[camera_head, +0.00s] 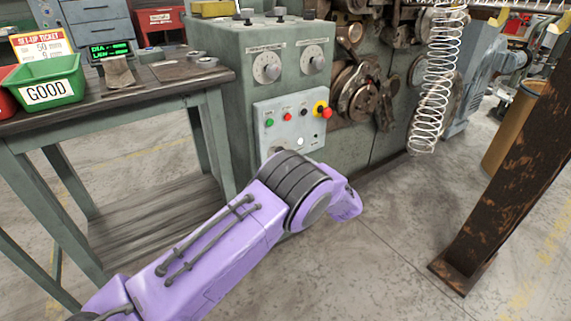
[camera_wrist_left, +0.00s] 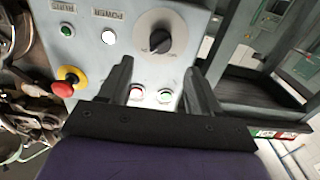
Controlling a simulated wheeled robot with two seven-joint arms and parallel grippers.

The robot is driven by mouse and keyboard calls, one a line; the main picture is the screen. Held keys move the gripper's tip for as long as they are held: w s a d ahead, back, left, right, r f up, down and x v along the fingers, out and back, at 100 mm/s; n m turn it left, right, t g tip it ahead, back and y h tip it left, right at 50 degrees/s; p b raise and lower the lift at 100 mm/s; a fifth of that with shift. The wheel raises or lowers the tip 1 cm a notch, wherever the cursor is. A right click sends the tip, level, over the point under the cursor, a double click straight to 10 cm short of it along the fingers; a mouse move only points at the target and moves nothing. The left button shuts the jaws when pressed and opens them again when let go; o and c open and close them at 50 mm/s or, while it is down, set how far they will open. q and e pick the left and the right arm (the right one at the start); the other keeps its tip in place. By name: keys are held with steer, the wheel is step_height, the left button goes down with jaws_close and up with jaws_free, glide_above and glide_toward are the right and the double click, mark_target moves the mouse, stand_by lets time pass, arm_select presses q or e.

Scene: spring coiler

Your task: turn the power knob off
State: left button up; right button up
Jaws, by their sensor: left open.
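The power knob (camera_wrist_left: 160,41) is a black handle on a round grey plate. It is at the top middle of the left wrist view, on a grey panel that also shows in the head view (camera_head: 268,104). My left gripper (camera_wrist_left: 157,70) is open and empty. Its two dark fingers point at the panel, spread to either side just below the knob in the picture. I cannot tell whether they touch the panel. A white lamp (camera_wrist_left: 108,36) by the POWER label looks bright. In the head view my purple left arm hides the knob and the gripper.
A red-and-yellow stop button (camera_wrist_left: 68,82) and a green lamp or button (camera_wrist_left: 67,30) are left of my fingers. Red (camera_wrist_left: 137,92) and green (camera_wrist_left: 166,96) buttons sit between them. A bench (camera_head: 120,95) stands left and a rusty post (camera_head: 510,170) right, with open floor between.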

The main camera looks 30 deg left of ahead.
arm_select(q)
steer(key=b+x, duration=0.1)
steer(key=x, duration=0.7)
steer(key=c, duration=1)
